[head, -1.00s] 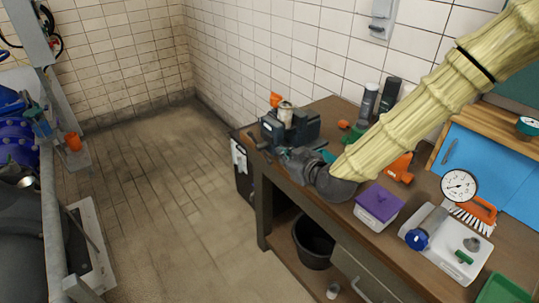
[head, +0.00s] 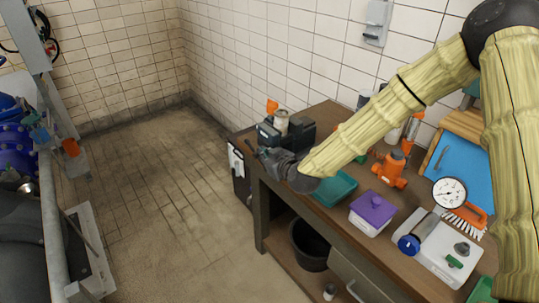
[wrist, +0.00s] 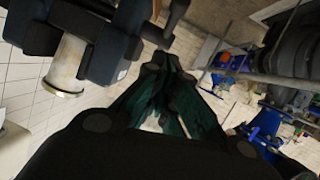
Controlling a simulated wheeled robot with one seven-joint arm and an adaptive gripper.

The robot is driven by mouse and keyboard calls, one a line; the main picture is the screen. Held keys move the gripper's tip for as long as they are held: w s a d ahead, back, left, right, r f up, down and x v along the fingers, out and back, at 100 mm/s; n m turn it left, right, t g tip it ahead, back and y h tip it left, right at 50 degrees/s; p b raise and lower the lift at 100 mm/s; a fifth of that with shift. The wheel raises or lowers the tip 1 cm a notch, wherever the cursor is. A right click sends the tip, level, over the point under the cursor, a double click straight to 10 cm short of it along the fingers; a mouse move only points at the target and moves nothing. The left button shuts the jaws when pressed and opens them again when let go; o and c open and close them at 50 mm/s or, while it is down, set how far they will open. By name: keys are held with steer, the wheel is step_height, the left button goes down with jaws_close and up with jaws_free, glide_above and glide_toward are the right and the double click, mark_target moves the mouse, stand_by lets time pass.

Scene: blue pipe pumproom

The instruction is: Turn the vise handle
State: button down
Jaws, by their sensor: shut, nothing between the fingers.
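The dark vise (head: 298,132) stands at the far left corner of the workbench, with a pale cylinder (head: 281,122) upright at its jaws. In the wrist view the vise (wrist: 118,50) fills the upper left, with the pale cylinder (wrist: 69,66) beside it. A dark bar with a rounded end, which looks like the vise handle (wrist: 174,20), shows at the top, just beyond my fingertips. My gripper (head: 264,157) is at the front side of the vise, close to it. In the wrist view my gripper (wrist: 160,66) is shut and empty. I cannot tell whether it touches the handle.
A black bucket (head: 312,243) stands below. The floor left of the bench is clear. A tiled wall is behind.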

mark_target(258, 157)
steer(key=shift+w+f+p, duration=0.3)
steer(key=shift+w+f, duration=0.05)
steer(key=shift+f, duration=0.45)
steer(key=shift+w+f+p, duration=0.3)
steer(key=shift+w+f, duration=0.05)
steer(key=shift+f, duration=0.45)
steer(key=shift+a+f+b, duration=0.1)
steer(key=shift+f+b, duration=0.1)
steer(key=shift+b, duration=0.2)
steer(key=shift+f+b, duration=0.1)
steer(key=shift+b, duration=0.25)
